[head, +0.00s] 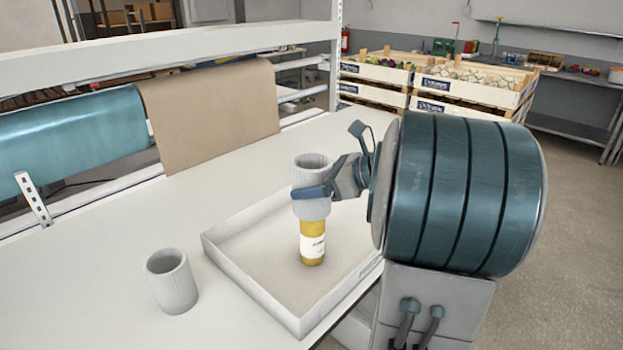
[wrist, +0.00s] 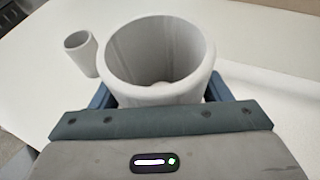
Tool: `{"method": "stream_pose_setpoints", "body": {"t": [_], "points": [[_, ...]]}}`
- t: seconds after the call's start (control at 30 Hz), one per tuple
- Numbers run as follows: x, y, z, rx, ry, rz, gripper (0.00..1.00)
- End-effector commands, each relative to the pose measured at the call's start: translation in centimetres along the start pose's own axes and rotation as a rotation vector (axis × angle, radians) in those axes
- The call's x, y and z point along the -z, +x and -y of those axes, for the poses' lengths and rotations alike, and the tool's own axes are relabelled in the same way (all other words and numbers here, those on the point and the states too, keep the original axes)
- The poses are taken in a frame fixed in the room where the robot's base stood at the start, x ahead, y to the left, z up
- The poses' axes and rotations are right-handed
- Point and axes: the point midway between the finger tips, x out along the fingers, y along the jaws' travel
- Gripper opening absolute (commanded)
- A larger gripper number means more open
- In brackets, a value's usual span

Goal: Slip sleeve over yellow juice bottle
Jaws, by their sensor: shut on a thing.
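A yellow juice bottle (head: 312,248) with a white label stands upright in a shallow white tray (head: 235,262) in the head view. My gripper (head: 311,192) is shut on a light grey ribbed sleeve (head: 311,163). The sleeve is upright and directly above the bottle, its lower edge meeting or covering the bottle's upper part. The bottle's top is hidden by the sleeve. In the wrist view the held sleeve (wrist: 160,60) is seen from above, with a pale round shape inside its hollow that may be the bottle's top.
A second grey sleeve (head: 172,281) stands on the white table (head: 120,235) left of the tray; it also shows in the wrist view (wrist: 81,54). Brown paper (head: 212,112) and a teal roll (head: 70,140) hang at the back. Crates (head: 470,85) stand beyond.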

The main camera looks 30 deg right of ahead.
Motion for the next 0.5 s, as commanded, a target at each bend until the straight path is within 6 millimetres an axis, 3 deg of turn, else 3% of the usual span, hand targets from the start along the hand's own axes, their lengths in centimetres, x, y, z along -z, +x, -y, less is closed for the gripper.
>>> {"method": "stream_pose_setpoints", "body": {"t": [0.5], "points": [[3.6, 1.5, 0.0, -0.001, 0.001, 0.001, 0.63]]}}
